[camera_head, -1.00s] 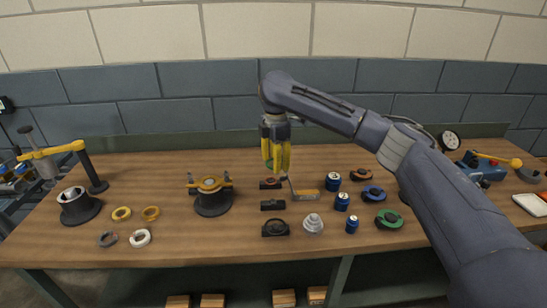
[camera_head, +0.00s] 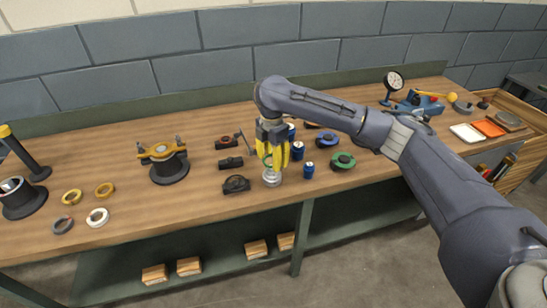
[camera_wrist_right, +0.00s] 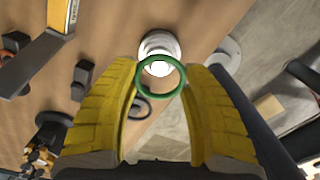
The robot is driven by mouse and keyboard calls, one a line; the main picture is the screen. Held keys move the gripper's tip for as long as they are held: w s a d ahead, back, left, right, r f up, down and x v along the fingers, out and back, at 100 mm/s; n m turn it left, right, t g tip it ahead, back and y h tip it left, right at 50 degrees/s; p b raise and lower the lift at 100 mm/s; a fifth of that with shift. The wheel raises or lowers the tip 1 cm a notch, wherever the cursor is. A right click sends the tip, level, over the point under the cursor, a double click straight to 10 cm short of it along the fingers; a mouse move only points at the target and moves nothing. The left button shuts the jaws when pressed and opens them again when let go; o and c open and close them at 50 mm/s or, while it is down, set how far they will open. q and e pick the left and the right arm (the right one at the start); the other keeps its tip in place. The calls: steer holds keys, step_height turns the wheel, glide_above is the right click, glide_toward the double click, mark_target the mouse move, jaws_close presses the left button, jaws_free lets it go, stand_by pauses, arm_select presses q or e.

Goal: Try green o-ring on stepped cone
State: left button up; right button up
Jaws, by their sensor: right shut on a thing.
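The green o-ring (camera_wrist_right: 141,84) is held between the yellow fingertips of my right gripper (camera_head: 273,165), which is shut on it. In the right wrist view it appears as a full, round loop, and the gripper (camera_wrist_right: 160,74) has one finger on each side. The pale grey stepped cone (camera_head: 272,179) stands upright on the bench near its front edge, just below the fingertips. In the right wrist view the cone (camera_wrist_right: 159,44) is seen beyond the ring, and the ring's far side overlaps it. The ring looks above the cone; the exact gap cannot be told. My left gripper is not in view.
Small blue cylinders (camera_head: 308,170) and a green ring-shaped part (camera_head: 342,161) stand close right of the cone. Black blocks (camera_head: 236,184) lie left. A black-and-yellow fixture (camera_head: 168,164) and loose rings (camera_head: 98,217) are further left. The bench's front edge is near.

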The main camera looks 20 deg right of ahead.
mark_target(272, 169)
steer(key=shift+f, duration=0.3)
stand_by(0.5)
steer(key=shift+f, duration=0.6)
steer(key=shift+f, duration=1.55)
stand_by(1.0)
steer(key=o, duration=0.8)
steer(key=shift+r, duration=0.1)
steer(key=shift+r, duration=4.45)
